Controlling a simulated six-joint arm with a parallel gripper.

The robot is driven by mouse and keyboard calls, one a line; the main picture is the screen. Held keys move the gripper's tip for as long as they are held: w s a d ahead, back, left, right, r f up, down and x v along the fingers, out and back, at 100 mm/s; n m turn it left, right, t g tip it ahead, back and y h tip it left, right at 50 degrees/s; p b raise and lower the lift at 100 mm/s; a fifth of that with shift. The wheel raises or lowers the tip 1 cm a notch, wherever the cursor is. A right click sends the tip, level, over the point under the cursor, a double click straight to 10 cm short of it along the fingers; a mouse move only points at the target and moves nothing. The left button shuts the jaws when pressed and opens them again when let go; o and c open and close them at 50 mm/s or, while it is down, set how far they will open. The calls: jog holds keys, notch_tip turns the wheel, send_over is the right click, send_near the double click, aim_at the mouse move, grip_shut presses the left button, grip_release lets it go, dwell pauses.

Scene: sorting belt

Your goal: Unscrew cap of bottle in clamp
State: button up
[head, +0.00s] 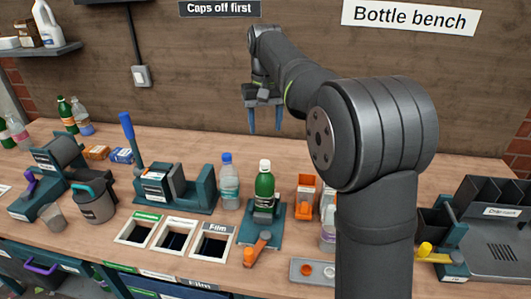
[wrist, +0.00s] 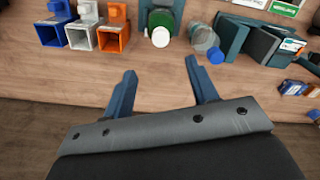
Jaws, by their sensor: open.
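A green bottle (head: 264,186) with a white cap (head: 265,165) stands upright in a teal clamp (head: 275,237) that has an orange handle (head: 257,248). In the wrist view the bottle (wrist: 158,18) is at the top middle, with its white cap (wrist: 161,37) towards me. My gripper (head: 265,130) is open and empty, high up behind and above the bottle. In the wrist view its two blue fingers (wrist: 160,66) are spread apart, and the cap lies beyond their tips, not between them.
A clear bottle with a blue cap (head: 228,182) stands close left of the clamped bottle. A teal press with a blue lever (head: 128,130) is further left. Labelled bin openings (head: 213,242) lie in front. Orange (head: 305,195), white (wrist: 80,37) and blue (wrist: 48,33) holders are on the other side.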

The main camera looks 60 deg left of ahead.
aim_at(265, 163)
notch_tip(265, 163, down, 12)
dwell(0.4)
jog(key=c, duration=1.1)
jog(key=n, duration=0.4)
jog(key=shift+n, duration=0.5)
jog(key=n, duration=0.3)
jog(key=shift+n, duration=1.1)
